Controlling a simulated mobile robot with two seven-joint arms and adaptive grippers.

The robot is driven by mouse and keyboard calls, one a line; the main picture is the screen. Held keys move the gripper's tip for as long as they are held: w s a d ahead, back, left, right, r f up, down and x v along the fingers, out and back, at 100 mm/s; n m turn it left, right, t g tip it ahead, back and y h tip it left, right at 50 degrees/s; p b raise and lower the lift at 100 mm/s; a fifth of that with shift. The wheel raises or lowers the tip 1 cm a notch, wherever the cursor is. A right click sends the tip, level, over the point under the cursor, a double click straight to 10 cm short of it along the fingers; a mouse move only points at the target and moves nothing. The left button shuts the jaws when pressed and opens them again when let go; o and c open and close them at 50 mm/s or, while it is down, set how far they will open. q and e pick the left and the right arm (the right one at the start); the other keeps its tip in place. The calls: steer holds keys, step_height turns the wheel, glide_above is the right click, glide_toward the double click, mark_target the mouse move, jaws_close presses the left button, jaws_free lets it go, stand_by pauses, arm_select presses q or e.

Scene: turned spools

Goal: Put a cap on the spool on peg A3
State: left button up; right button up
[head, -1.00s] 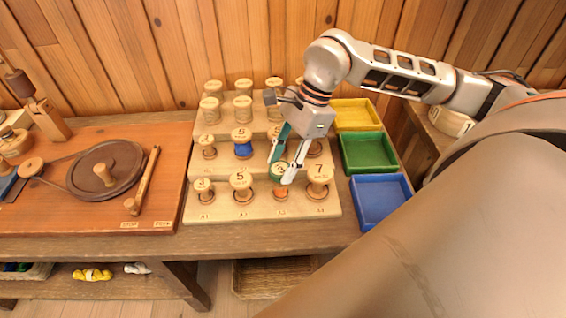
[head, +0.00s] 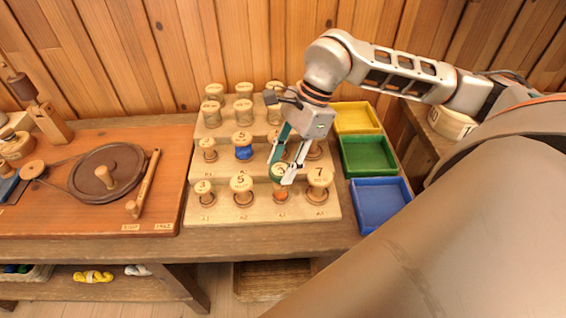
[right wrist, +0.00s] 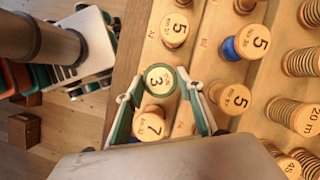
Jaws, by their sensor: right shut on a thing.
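My right gripper (head: 281,170) is shut on this cap, one finger at each side; the cap also shows between the fingers in the right wrist view (right wrist: 160,80). Directly below the cap is the spool with orange thread on peg A3 (head: 281,195), its top hidden. I cannot tell whether the cap touches the spool.
Spools marked 5 (head: 241,184) and 7 (head: 318,178) flank A3 closely. Yellow (head: 355,117), green (head: 368,155) and blue (head: 381,203) trays lie right. A winding board (head: 140,205) lies left.

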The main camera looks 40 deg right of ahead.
mark_target(281, 169)
steer(key=o, duration=0.5)
steer(key=shift+o, duration=0.2)
steer(key=shift+p+v, duration=1.2)
steer(key=shift+v, duration=0.85)
steer(key=p+v, duration=0.4)
steer(key=v, duration=0.2)
steer(key=shift+r, duration=0.4)
steer(key=shift+d, duration=0.15)
